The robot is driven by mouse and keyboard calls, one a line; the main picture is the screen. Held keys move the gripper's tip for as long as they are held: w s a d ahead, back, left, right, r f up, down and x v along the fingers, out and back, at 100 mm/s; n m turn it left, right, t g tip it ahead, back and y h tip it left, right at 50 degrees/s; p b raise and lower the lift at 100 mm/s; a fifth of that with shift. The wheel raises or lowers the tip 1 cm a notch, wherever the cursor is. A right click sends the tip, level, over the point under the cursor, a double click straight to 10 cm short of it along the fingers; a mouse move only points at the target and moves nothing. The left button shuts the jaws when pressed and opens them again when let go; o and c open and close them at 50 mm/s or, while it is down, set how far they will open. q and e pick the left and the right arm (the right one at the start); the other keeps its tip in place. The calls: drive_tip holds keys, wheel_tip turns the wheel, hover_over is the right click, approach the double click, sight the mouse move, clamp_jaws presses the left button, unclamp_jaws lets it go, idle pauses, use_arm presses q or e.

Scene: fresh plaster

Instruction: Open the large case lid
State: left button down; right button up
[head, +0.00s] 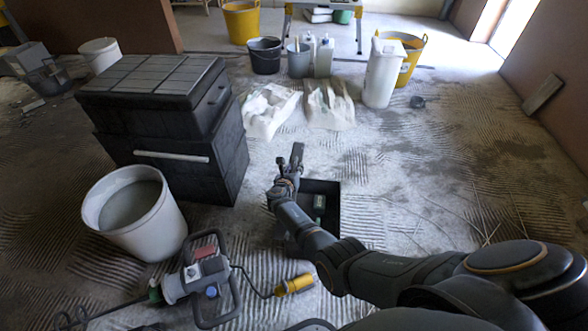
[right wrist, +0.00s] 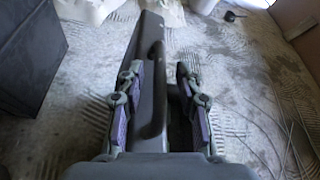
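A dark open case (head: 328,188) sits on the floor at the centre of the head view, with a green item inside. A dark slab (head: 297,155), which looks like its raised lid, stands nearly edge-on at its left. In the right wrist view this slab (right wrist: 150,35) runs away from me, with a black handle (right wrist: 155,90) on it. My right gripper (head: 287,172) is at the slab. Its two fingers (right wrist: 157,88) stand wide apart, one on each side of the slab and handle; contact is unclear. My left gripper is in neither view.
A black stacked case (head: 150,75) with a panelled top stands at left. A bucket (head: 136,213) and a mixer (head: 200,277) lie nearer. Plaster bags (head: 268,110) and several buckets stand behind. Ridged floor at right is mostly clear.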

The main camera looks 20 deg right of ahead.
drive_tip(key=shift+r, duration=0.15)
wheel_tip(320, 180, up, 10)
drive_tip(key=shift+f, duration=0.15)
idle(0.3)
